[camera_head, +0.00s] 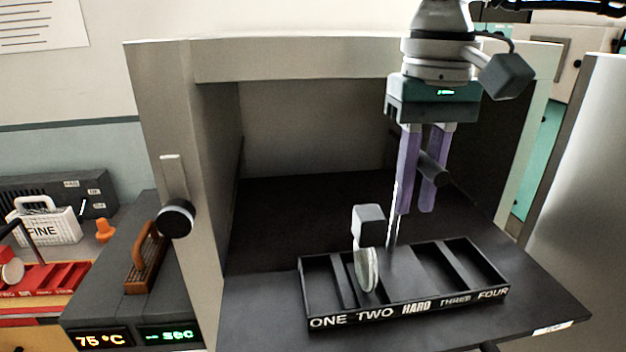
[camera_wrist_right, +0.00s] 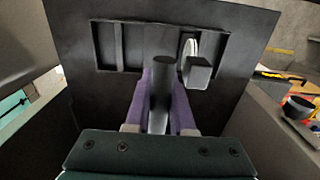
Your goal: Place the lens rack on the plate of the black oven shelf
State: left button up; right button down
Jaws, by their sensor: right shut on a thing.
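The black lens rack (camera_head: 409,310), lettered ONE TWO HARD THREE FOUR, is over the black oven shelf plate (camera_head: 262,313), near its front. I cannot tell whether it touches the plate. One lens (camera_head: 366,270) with a grey block grip stands in it towards the left; the other slots look empty. My right gripper (camera_head: 418,208), with purple fingers, is shut on the rack's dark handle (camera_head: 434,168), above the rack. The wrist view shows the handle (camera_wrist_right: 162,95) between the fingers and the rack (camera_wrist_right: 143,70) beyond. My left gripper is not in view.
The oven's left wall (camera_head: 178,130) and open interior surround the shelf. Left are a grey box with a brown handle (camera_head: 146,258) and a 75 °C display, a red rack (camera_head: 48,280), a white FINE basket (camera_head: 48,232) and an orange knob (camera_head: 105,230). A grey panel (camera_head: 580,190) stands right.

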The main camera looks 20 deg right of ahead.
jog(key=shift+f, duration=0.1)
jog(key=c, duration=0.8)
grip_release()
jog(key=shift+o, duration=0.2)
